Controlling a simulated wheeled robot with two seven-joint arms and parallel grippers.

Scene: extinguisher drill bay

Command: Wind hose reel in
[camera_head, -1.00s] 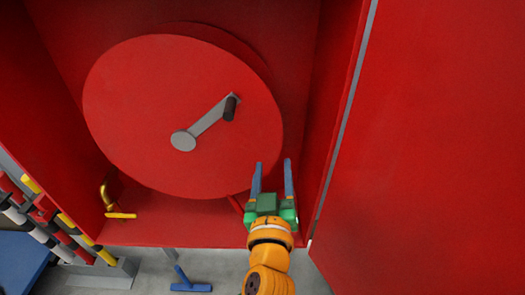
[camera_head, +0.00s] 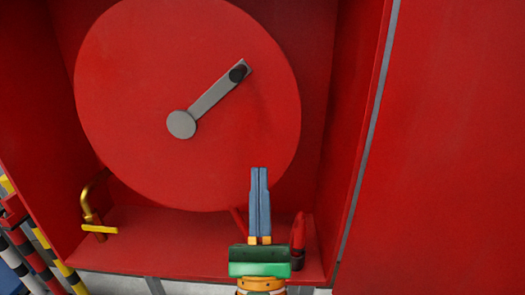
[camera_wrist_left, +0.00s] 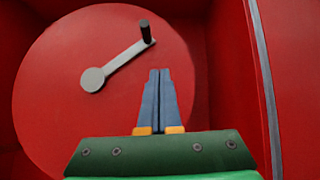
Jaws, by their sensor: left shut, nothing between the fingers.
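The red hose reel (camera_head: 130,80) stands in an open red cabinet in the head view. It is a large round disc. A grey crank arm (camera_head: 211,95) runs from its hub (camera_head: 181,125) up and right to a dark knob (camera_head: 238,73). The crank also shows in the left wrist view (camera_wrist_left: 122,63), with the knob (camera_wrist_left: 146,31) sticking out. My left gripper (camera_head: 259,170) is shut and empty, with blue fingers together, below and right of the knob and apart from it. It overlaps the disc's lower right edge in the picture. My right gripper is not in view.
A brass pipe with a yellow lever (camera_head: 99,229) is at the cabinet's lower left. A small red object (camera_head: 298,240) stands on the cabinet floor beside my gripper. The red door (camera_head: 450,150) is open on the right. Striped poles (camera_head: 30,255) stand at lower left.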

